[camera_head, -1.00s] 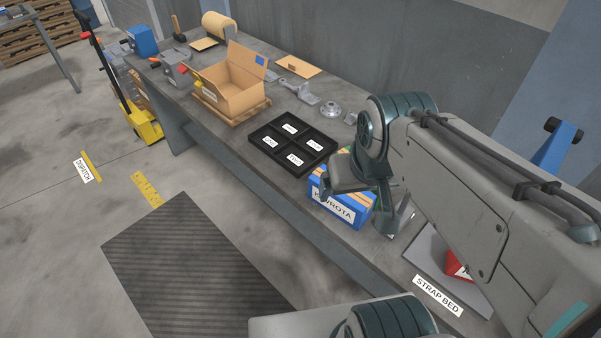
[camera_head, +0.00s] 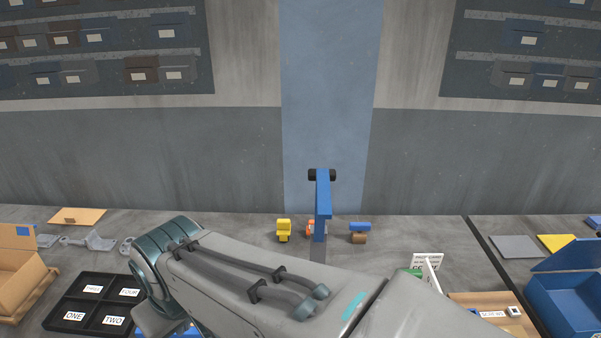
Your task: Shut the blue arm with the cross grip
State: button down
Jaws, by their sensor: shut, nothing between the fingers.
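The blue arm (camera_head: 323,210) stands raised at the back of the bench, in front of the blue wall panel. Its black cross grip (camera_head: 322,175) is at the top end, with a dark knob on each side. The arm's foot is partly hidden behind my own arm, which reaches across the lower middle of the view toward the left. Nothing touches the cross grip.
A yellow part (camera_head: 284,230) and a blue-and-brown part (camera_head: 359,232) stand close beside the blue arm's foot. A black four-slot tray (camera_head: 67,328) and a cardboard box (camera_head: 17,265) are at left. A white sign (camera_head: 428,264) and a blue bin (camera_head: 570,290) are at right.

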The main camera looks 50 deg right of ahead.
aim_at(323, 210)
jog(key=z, duration=1.05)
jog(key=k, duration=0.25)
jog(key=z, duration=0.1)
jog(key=i, duration=0.3)
jog(key=z, duration=0.05)
